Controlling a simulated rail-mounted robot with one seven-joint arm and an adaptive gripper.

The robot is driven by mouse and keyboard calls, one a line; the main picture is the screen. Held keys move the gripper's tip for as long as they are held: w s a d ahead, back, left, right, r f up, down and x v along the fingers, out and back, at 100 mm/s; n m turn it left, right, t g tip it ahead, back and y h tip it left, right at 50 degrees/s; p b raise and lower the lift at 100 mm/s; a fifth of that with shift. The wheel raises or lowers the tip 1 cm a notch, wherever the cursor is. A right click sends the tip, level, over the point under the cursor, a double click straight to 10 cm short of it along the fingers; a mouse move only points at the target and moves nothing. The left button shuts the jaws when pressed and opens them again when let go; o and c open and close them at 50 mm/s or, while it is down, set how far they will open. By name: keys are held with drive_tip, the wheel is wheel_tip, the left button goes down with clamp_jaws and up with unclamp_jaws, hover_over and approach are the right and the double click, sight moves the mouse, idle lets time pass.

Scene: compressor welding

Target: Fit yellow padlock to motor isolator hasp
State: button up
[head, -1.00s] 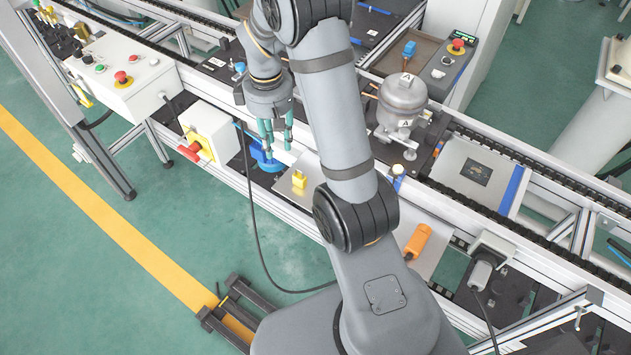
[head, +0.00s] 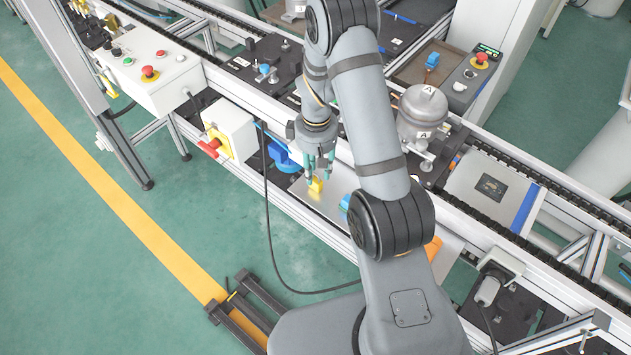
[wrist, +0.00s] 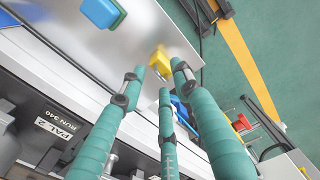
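The yellow padlock (head: 315,186) stands on a bare metal plate (head: 326,208) near the front rail, and in the wrist view it shows (wrist: 160,62) just beyond the fingertips. My gripper (head: 318,174) points down just above the padlock. Its green fingers are spread and empty in the wrist view (wrist: 158,82), with a gap to the padlock. The motor isolator is a pale box (head: 232,124) with a yellow plate and a red handle (head: 208,148), left of the gripper. It shows small in the wrist view (wrist: 242,124). The hasp itself is too small to tell.
A blue part (head: 283,157) stands between isolator and padlock. A blue block (wrist: 103,12) lies on the same plate, partly behind my arm in the head view. A black cable (head: 265,200) hangs in front of the rail. A grey compressor (head: 422,112) stands right of my arm.

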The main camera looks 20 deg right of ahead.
drive_tip(key=shift+c, duration=0.3)
clamp_jaws()
idle(0.6)
